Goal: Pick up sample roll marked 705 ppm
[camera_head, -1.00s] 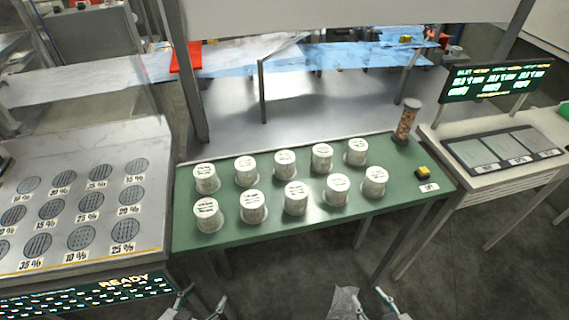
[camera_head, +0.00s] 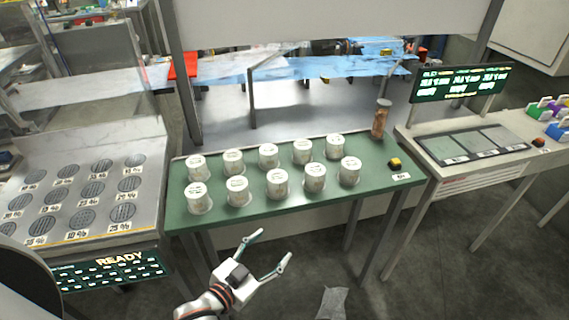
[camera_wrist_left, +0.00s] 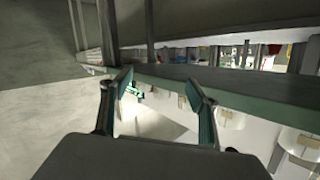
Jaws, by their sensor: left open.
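Several white sample rolls stand upright in two rows on a green table (camera_head: 300,195). One is the front-row roll in the middle (camera_head: 277,184); another is the front-right roll (camera_head: 349,171). Their top labels are too small to read, so I cannot tell which one is marked 705 ppm. My left gripper (camera_head: 271,254) is open and empty, in front of the table's front edge and apart from the rolls. The left wrist view shows its two fingers (camera_wrist_left: 160,103) spread, with blurred pale rolls (camera_wrist_left: 232,118) beyond at the right. My right gripper is not in view.
A tall jar with brown contents (camera_head: 381,118) and a yellow-black item (camera_head: 394,163) stand at the table's right end. A panel with round perforated discs (camera_head: 82,219) is at left. A white bench (camera_head: 440,165) with grey pads is at right.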

